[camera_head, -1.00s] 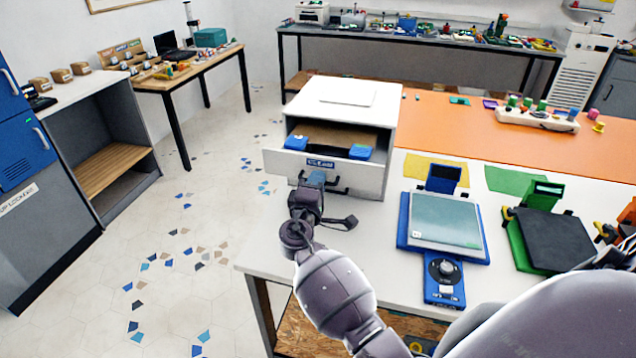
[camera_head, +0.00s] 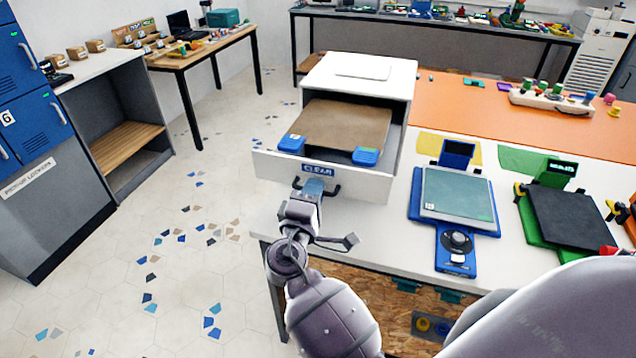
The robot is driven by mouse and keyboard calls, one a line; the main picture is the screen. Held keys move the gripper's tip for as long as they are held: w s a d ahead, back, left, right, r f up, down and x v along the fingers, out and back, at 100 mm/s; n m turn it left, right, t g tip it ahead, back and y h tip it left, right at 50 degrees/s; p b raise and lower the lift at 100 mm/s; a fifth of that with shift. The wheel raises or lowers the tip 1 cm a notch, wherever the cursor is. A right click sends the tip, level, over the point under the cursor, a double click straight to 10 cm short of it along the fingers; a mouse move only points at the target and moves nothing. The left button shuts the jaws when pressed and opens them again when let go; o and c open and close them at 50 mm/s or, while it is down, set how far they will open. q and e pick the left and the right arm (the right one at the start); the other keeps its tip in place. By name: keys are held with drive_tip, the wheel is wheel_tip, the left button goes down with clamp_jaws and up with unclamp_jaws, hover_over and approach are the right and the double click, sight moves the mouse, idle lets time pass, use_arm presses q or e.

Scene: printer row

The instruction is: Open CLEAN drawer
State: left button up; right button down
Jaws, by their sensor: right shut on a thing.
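The CLEAN drawer (camera_head: 258,164) is a white drawer with a blue CLEAN label (camera_head: 319,171), in a white cabinet (camera_head: 393,79) on the table. It is pulled well out. A brown board (camera_head: 343,128) with blue corner pieces (camera_head: 365,156) lies in it. My right gripper (camera_head: 312,188) is at the dark handle (camera_head: 333,191) on the drawer front and is shut on it; the fingertips are partly hidden. My left gripper is not in view.
A blue device with a grey plate (camera_head: 458,195) and a green one with a dark plate (camera_head: 568,218) stand right of the drawer. An orange mat (camera_head: 480,118) lies behind them. Open floor (camera_head: 190,270) is at left.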

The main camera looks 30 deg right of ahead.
drive_tip(key=shift+s+a, duration=0.15)
drive_tip(key=c, duration=1.2)
unclamp_jaws()
drive_tip(key=shift+c, duration=0.2)
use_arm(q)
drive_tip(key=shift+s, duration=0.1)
